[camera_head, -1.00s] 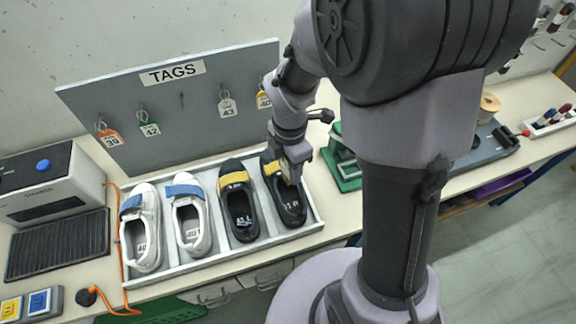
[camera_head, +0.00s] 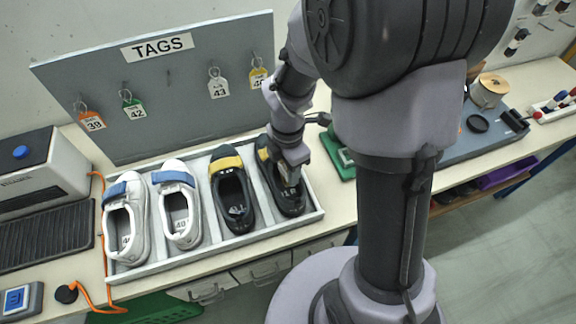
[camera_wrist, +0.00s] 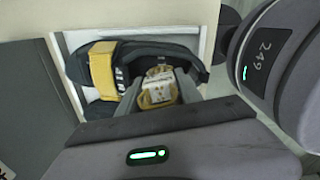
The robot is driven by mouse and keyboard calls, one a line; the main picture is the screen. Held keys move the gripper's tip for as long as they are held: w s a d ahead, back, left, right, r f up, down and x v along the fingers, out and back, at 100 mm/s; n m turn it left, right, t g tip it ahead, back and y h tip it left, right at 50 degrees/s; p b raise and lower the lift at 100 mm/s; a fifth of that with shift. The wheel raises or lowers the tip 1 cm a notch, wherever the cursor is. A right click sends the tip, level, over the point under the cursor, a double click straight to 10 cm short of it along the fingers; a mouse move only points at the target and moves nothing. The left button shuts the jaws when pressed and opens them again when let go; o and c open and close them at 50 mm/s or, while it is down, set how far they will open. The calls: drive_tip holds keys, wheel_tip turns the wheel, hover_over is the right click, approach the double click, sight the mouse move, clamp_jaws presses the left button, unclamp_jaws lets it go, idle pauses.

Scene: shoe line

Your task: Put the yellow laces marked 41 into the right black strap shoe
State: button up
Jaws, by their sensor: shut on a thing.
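The right black strap shoe (camera_head: 290,202) is the rightmost shoe in the tray, with a yellow strap partly hidden by my arm. My gripper (camera_head: 291,178) is over this shoe's opening. In the wrist view my gripper (camera_wrist: 160,92) is shut on the yellow laces (camera_wrist: 158,88), a small bundle with a pale band. The bundle is at the shoe's opening, beside the yellow strap (camera_wrist: 102,70). The marking on the band is too small to read. I cannot tell whether the bundle touches the insole.
The other black strap shoe (camera_head: 233,200) stands just left, then two white shoes with blue straps (camera_head: 178,210). The grey tray (camera_head: 232,243) has a raised rim. A TAGS board (camera_head: 170,100) with hanging tags stands behind. A green stand (camera_head: 340,158) is to the right.

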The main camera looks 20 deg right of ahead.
drive_tip(key=shift+f, duration=0.35)
drive_tip(key=o, duration=1.4)
drive_tip(key=shift+o, duration=0.2)
wheel_tip(320, 180, up, 18)
drive_tip(key=p, duration=0.6)
drive_tip(key=shift+f, duration=0.2)
